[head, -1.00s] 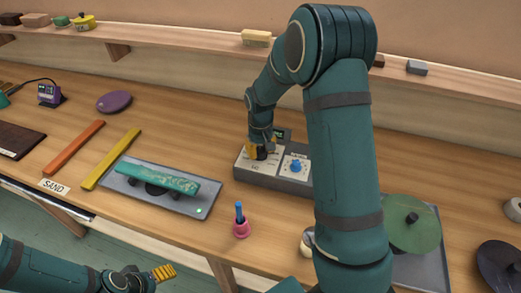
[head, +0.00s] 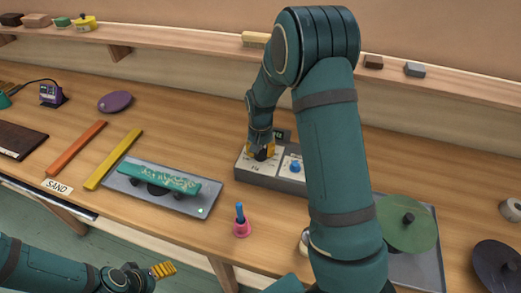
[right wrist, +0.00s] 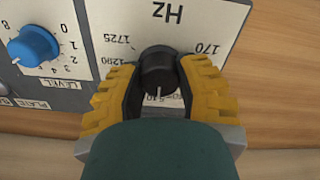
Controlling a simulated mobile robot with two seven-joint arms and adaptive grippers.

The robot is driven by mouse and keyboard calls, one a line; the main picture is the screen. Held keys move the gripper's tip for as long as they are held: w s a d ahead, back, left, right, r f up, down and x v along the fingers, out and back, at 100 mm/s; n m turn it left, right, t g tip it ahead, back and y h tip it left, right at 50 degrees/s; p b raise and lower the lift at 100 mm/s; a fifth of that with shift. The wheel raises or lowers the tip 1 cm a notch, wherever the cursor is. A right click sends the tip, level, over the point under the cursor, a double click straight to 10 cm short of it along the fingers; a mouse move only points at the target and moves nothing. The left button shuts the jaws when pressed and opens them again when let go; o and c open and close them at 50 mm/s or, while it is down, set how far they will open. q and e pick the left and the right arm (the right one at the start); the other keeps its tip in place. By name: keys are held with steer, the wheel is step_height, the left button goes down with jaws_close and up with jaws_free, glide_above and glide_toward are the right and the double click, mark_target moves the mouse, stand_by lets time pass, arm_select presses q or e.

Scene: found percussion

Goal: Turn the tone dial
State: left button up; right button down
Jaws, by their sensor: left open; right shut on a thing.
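The tone dial is a black knob (right wrist: 158,72) with a white pointer line, on a pale panel marked "Hz" with numbers around the knob. In the right wrist view the line points toward the bottom of the picture. My right gripper (head: 262,149) is shut on this knob, with its yellow ridged fingers on either side. The knob sits on a grey control box (head: 265,180), partly hidden by my arm in the head view. A small dark display (head: 280,134) shows behind the gripper. My left gripper (head: 163,270) is open and empty at the lower left, off the bench's front edge.
A blue level knob (right wrist: 33,47) is beside the dial on the same box. A teal bar (head: 158,178) rests on a grey tray left of the box. A green disc (head: 407,225) lies at the right.

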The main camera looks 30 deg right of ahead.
mark_target(261, 150)
stand_by(0.4)
steer(key=c, duration=0.5)
jaws_free()
steer(key=shift+f, duration=0.1)
steer(key=shift+c, duration=0.2)
steer(key=shift+r, duration=0.2)
step_height(261, 150, up, 12)
steer(key=shift+f, duration=0.15)
